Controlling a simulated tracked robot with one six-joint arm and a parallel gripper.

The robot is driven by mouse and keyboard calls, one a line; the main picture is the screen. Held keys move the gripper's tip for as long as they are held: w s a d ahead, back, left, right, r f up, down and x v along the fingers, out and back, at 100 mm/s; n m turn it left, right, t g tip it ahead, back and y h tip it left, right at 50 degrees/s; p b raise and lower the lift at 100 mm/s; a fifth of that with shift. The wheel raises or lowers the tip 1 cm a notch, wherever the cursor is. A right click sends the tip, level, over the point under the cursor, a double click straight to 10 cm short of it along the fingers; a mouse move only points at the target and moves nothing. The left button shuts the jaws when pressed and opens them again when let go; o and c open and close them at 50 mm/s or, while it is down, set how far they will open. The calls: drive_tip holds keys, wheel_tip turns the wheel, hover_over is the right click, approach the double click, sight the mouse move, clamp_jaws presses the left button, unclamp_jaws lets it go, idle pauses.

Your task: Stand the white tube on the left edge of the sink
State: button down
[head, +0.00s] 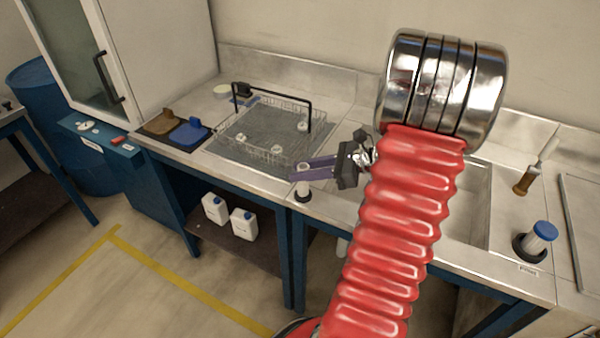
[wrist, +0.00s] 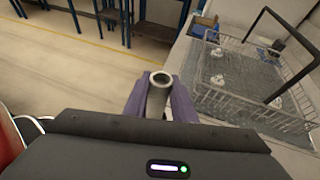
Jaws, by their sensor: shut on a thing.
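The white tube (head: 302,186) is upright at the front of the steel counter, left of the sink (head: 480,205). A dark ring (head: 303,197) shows at its lower end; I cannot tell whether the tube bears on the counter. My gripper (head: 297,171) is shut on the tube, its purple fingers on either side of its upper part. In the wrist view the tube (wrist: 160,90) shows its open round top between the fingers. My red arm hides much of the sink, including most of its left edge.
A wire basket (head: 262,130) with a tall black handle stands behind and left of my gripper. White canisters (head: 243,224) stand on the lower shelf.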

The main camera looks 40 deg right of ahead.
drive_tip(key=c, duration=1.5)
unclamp_jaws()
drive_tip(key=shift+f, duration=0.1)
drive_tip(key=shift+s+d+r, duration=0.1)
drive_tip(key=shift+s+r, duration=0.05)
drive_tip(key=shift+r, duration=0.05)
drive_tip(key=v, duration=1.1)
drive_tip(key=shift+s+d+r, duration=0.15)
drive_tip(key=shift+s, duration=0.05)
drive_tip(key=shift+w, duration=0.1)
